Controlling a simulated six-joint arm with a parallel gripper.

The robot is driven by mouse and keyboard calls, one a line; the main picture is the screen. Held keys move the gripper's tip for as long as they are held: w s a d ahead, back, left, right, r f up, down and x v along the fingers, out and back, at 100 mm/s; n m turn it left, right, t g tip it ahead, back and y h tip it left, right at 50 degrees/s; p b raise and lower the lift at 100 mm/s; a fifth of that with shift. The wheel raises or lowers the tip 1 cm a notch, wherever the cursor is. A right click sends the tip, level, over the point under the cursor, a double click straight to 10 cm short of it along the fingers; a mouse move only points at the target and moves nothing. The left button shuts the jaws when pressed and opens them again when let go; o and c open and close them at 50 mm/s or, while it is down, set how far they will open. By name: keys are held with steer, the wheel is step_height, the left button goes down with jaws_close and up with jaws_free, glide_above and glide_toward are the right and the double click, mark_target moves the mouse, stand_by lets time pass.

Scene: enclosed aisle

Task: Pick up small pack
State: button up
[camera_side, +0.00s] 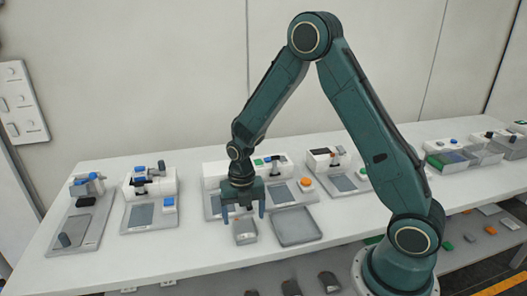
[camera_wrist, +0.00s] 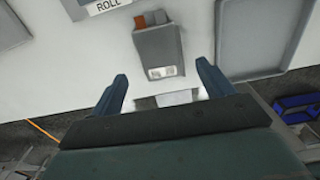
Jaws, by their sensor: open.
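A small grey pack (camera_side: 245,230) lies on the white table, left of a shallow grey tray. In the wrist view the pack (camera_wrist: 158,52) shows a pale label at its near end and orange and grey bits at its far end. My gripper (camera_side: 244,212) is over the table close to the pack. Its two blue-green fingers (camera_wrist: 163,82) are spread apart with nothing held between them. In the wrist view the pack lies ahead of the fingertips, roughly centred between them. The exact height of the fingertips above it is hard to tell.
The empty grey tray (camera_side: 297,228) lies just right of the pack. Several small stations with grey plates, such as one at the left (camera_side: 150,200), line the table (camera_side: 170,250). A label reading "ROLL" (camera_wrist: 107,5) is beyond the pack. Clear bins (camera_side: 450,158) stand far right.

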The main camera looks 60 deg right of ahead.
mark_target(244, 230)
steer(key=shift+w+d+f, duration=0.1)
steer(key=shift+f, duration=2.45)
steer(key=c, duration=1.1)
steer(key=shift+c, duration=0.2)
steer(key=shift+r, duration=0.1)
step_height(244, 230, up, 20)
